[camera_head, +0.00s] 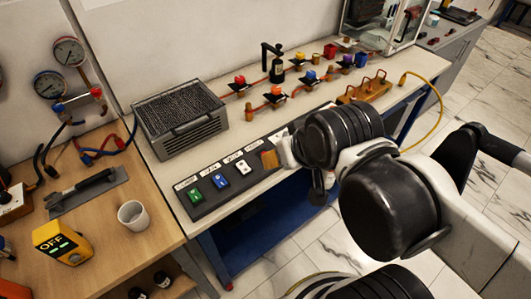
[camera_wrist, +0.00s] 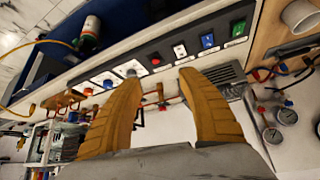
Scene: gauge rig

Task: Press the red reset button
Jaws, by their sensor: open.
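The red button (camera_wrist: 156,59) sits on a dark control panel (camera_wrist: 220,33) in the wrist view, in a row with other controls. It appears just beyond the gap between my fingertips, apart from them in the picture. My gripper (camera_wrist: 160,78) is open, with two orange-brown fingers spread and nothing between them. I cannot tell the exact height of the fingertips above the button.
Green (camera_head: 194,195), blue (camera_head: 219,180) and white (camera_head: 243,167) switches lie left of my gripper. A grey metal-mesh box (camera_head: 182,120) stands behind the panel, with a wired component rig (camera_head: 275,95) farther back. A white cup (camera_head: 133,215) stands on the wooden table at left.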

